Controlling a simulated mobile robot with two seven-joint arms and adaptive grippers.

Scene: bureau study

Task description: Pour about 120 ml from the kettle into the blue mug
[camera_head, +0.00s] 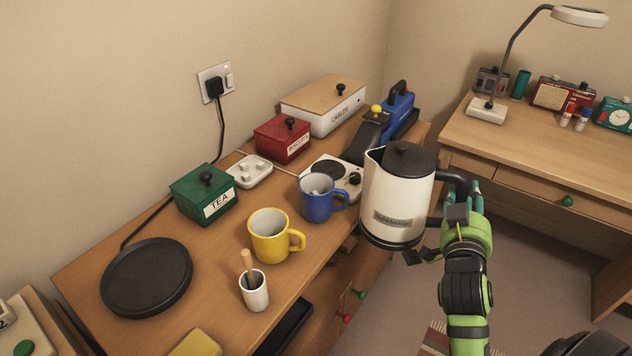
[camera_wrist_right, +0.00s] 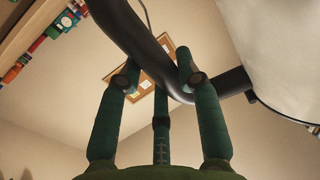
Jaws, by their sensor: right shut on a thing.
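The kettle (camera_head: 393,198) is cream-white with a black lid and a black handle. In the head view it is upright, just right of the blue mug and in front of the wooden top's right edge. My right gripper (camera_head: 462,194) is shut on its handle. The right wrist view shows my green fingers around the black handle (camera_wrist_right: 150,50), with the pale kettle body (camera_wrist_right: 285,50) at the right. The blue mug (camera_head: 318,200) stands on the wooden top, its handle toward the kettle. Its inside is partly visible; I cannot tell its contents. My left gripper is not in view.
A yellow mug (camera_head: 270,238) and a small white pot (camera_head: 255,292) stand near the blue mug. A white round-plated appliance (camera_head: 335,172) sits behind it. The green TEA box (camera_head: 205,194), red box (camera_head: 283,138) and black round plate (camera_head: 147,277) lie farther left. A desk (camera_head: 540,150) stands right.

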